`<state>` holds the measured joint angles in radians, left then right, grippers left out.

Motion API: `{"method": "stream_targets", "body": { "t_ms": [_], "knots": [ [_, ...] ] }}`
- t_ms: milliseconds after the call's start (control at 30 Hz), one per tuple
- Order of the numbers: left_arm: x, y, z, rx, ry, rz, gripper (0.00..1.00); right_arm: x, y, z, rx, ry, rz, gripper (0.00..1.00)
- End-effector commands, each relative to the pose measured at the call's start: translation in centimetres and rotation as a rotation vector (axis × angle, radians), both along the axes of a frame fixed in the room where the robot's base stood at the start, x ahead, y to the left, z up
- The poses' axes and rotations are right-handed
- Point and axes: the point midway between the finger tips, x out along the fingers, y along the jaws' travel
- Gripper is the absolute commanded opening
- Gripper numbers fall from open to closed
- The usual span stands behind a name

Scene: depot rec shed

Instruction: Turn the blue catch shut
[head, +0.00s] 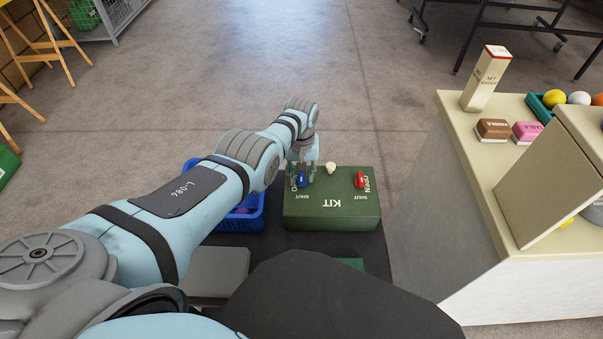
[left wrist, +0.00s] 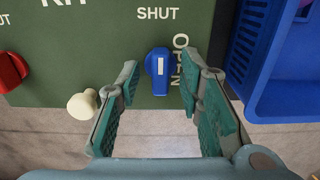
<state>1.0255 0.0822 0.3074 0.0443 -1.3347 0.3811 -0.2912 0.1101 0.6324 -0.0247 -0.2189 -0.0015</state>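The blue catch (head: 302,181) sits on the green KIT box (head: 335,215), near its left end in the head view. In the left wrist view the blue catch (left wrist: 156,76) has a white stripe and its length runs up and down the picture. The word SHUT is above it and OPEN is to its right. My left gripper (head: 302,168) is over the box's far left part. In the left wrist view its fingers (left wrist: 160,85) are spread, with the catch showing between the tips; I see no contact. My right gripper is out of view.
A cream knob (head: 331,168) and a red catch (head: 360,180) are also on the box. A blue basket (head: 240,224) stands close to the box's left side. A cream-topped counter (head: 480,170) with boxes and balls is at right. Open floor lies beyond the box.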

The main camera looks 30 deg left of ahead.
Motion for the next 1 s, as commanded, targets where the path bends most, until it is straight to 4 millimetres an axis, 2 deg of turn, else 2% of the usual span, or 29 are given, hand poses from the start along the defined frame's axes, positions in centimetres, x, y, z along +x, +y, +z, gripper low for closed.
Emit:
{"method": "stream_targets", "body": {
  "t_ms": [167,333,433,600,700,833,1000],
  "knots": [
    [0.0,0.0,0.1,0.0,0.0,0.0,0.33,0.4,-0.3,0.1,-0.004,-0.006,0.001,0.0],
    [0.2,0.0,1.4,0.0,-0.003,0.0,0.33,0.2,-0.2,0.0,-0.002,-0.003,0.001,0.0],
    [0.0,0.0,3.0,0.001,-0.004,-0.001,0.33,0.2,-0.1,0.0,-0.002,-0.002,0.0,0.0],
    [0.1,0.0,8.3,0.001,-0.005,-0.001,0.33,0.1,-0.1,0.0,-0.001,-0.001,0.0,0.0],
    [0.1,0.0,10.5,0.0,-0.002,0.0,0.33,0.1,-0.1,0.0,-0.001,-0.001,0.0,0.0],
    [0.0,0.0,11.8,0.0,-0.001,0.0,0.33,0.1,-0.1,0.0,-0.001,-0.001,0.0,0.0],
    [0.0,0.0,12.0,0.0,0.001,0.0,0.33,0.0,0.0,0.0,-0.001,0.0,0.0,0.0]
  ]
}}
